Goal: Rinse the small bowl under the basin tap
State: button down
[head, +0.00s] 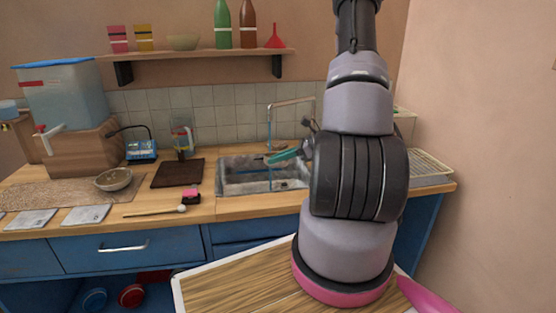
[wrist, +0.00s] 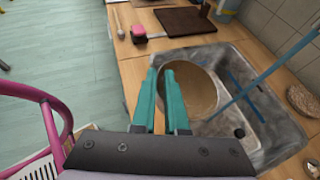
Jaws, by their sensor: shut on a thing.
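My gripper (wrist: 166,72) has teal fingers shut on the rim of a small tan bowl (wrist: 198,92). The wrist view shows the bowl over the left part of the grey metal basin (wrist: 235,62), with its inside facing the camera. In the head view my gripper (head: 285,156) is above the basin (head: 235,183), and I cannot make out the bowl there. The basin tap (head: 291,102) arches over the basin. A thin blue stream (head: 269,150) falls from its spout. In the wrist view the stream (wrist: 285,62) passes right of the bowl, apart from most of it.
Left of the basin are a dark board (head: 178,173), a pink-and-black block (head: 191,196) and a beater (head: 158,211). Another bowl (head: 114,179) stands on a mat. A wire rack (head: 432,166) is at the right. A wooden-topped surface (head: 235,285) lies in front.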

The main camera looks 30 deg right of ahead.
aim_at(273, 154)
jog(key=w+d+f, duration=0.2)
jog(key=w, duration=0.5)
jog(key=w+d+f, duration=0.2)
jog(key=w, duration=0.5)
jog(key=shift+f, duration=0.15)
jog(key=shift+s, duration=0.15)
dwell(1.9)
jog(key=shift+s+a+r, duration=0.35)
jog(key=shift+s, duration=0.75)
jog(key=shift+s+a+r, duration=0.3)
jog(key=shift+s, duration=0.8)
jog(key=shift+s+a+r, duration=0.35)
jog(key=shift+s, duration=0.75)
jog(key=shift+s+a+r, duration=0.3)
jog(key=shift+s+r, duration=0.65)
jog(key=shift+r, duration=0.05)
jog(key=shift+s+a+r, duration=0.25)
jog(key=shift+s+r, duration=0.75)
jog(key=shift+s+a+r, duration=0.3)
jog(key=shift+s+r, duration=0.65)
jog(key=shift+r, duration=0.05)
jog(key=w+a+f+m+t+h, duration=0.3)
jog(key=w+a, duration=0.4)
jog(key=w, duration=0.5)
jog(key=shift+a+f+m+h, duration=0.35)
jog(key=shift+f+m+h, duration=0.15)
jog(key=shift+f+m, duration=0.35)
